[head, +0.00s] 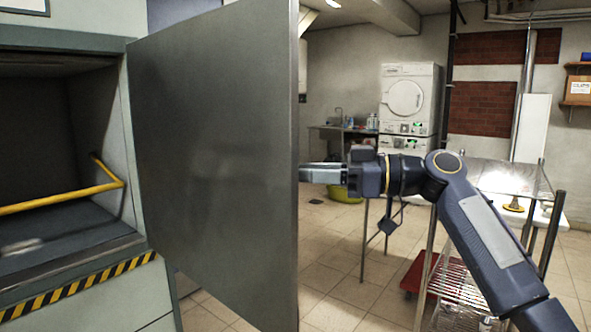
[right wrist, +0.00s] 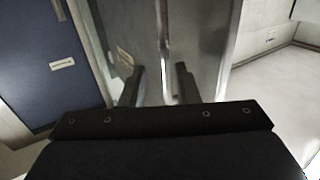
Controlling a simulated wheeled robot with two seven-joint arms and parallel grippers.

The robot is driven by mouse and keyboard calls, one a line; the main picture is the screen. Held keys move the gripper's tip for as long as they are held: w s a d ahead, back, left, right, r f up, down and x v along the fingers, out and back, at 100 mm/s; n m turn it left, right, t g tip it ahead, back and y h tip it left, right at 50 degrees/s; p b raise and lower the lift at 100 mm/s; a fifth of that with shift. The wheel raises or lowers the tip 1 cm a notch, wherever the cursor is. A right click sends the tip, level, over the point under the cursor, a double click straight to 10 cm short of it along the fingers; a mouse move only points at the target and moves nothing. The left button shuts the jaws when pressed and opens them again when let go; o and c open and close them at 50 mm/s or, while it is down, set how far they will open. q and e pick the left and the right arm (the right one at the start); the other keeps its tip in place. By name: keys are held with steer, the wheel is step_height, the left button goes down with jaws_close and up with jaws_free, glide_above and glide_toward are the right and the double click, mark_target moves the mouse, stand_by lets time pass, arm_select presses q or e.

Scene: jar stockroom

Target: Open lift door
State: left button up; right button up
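The lift door (head: 215,160) is a large grey metal panel, swung well out from the lift opening (head: 50,140). My right gripper (head: 318,173) is at the door's free edge, its fingertips partly hidden behind the panel. In the right wrist view, the two fingers of my right gripper (right wrist: 158,85) stand apart. A thin upright metal bar or edge (right wrist: 163,45) shows between them. I cannot tell whether a finger touches the door. My left gripper is not in view.
A yellow bar (head: 60,200) crosses the lift compartment, above a black and yellow striped sill (head: 80,285). A glass-topped table (head: 500,180) and a wire rack (head: 460,285) stand at right, near my right arm. White stacked machines (head: 408,100) are at the back.

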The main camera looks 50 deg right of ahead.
steer(key=v, duration=0.4)
steer(key=shift+s, duration=0.15)
stand_by(0.4)
